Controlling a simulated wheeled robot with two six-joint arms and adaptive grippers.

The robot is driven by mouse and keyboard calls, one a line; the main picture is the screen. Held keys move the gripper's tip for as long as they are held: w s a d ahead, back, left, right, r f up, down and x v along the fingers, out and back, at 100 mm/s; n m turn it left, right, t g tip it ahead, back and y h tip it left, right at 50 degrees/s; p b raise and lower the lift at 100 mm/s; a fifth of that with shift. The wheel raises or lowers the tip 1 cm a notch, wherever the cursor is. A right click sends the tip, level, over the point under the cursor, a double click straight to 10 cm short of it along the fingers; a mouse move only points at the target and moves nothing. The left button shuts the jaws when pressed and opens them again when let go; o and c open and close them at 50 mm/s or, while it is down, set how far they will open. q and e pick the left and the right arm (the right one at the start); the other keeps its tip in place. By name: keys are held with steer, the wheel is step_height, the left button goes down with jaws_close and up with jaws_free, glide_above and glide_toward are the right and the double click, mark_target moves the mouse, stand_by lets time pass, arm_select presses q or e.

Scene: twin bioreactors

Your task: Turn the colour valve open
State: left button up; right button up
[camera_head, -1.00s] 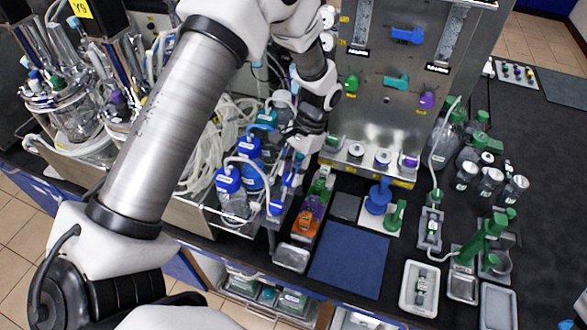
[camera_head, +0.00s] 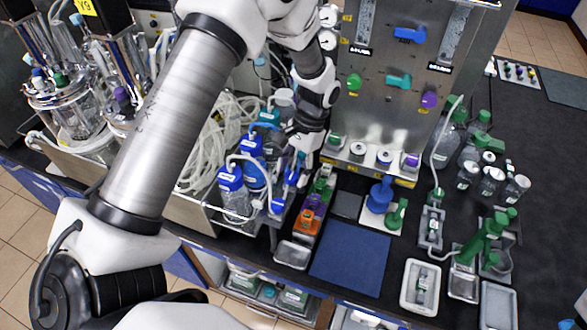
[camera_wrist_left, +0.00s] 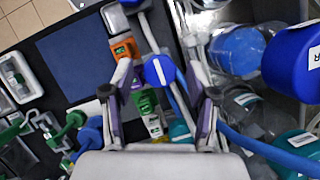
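Several coloured valves and knobs show, and I cannot tell which one is the colour valve. A strip beside the blue mat carries an orange valve block (camera_head: 305,223), a purple one (camera_head: 315,203) and a green one (camera_head: 321,186). My left gripper (camera_head: 297,160) points down beside this strip, near the blue-capped bottles. In the left wrist view its fingers (camera_wrist_left: 158,62) are apart, on either side of a round blue knob (camera_wrist_left: 158,71) with a white label. Contact with the knob is not clear. The orange block (camera_wrist_left: 124,46) shows beyond the left finger. My right gripper is not in view.
A steel panel has a blue handle (camera_head: 410,35) and green (camera_head: 354,82), teal (camera_head: 398,81) and purple (camera_head: 429,99) knobs. Blue-capped bottles (camera_head: 237,198) crowd the left gripper. The blue mat (camera_head: 350,257) is clear. Glass vessels (camera_head: 68,110) stand at left.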

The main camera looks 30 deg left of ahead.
arm_select(q)
steer(key=v, duration=1.2)
steer(key=shift+s, duration=0.1)
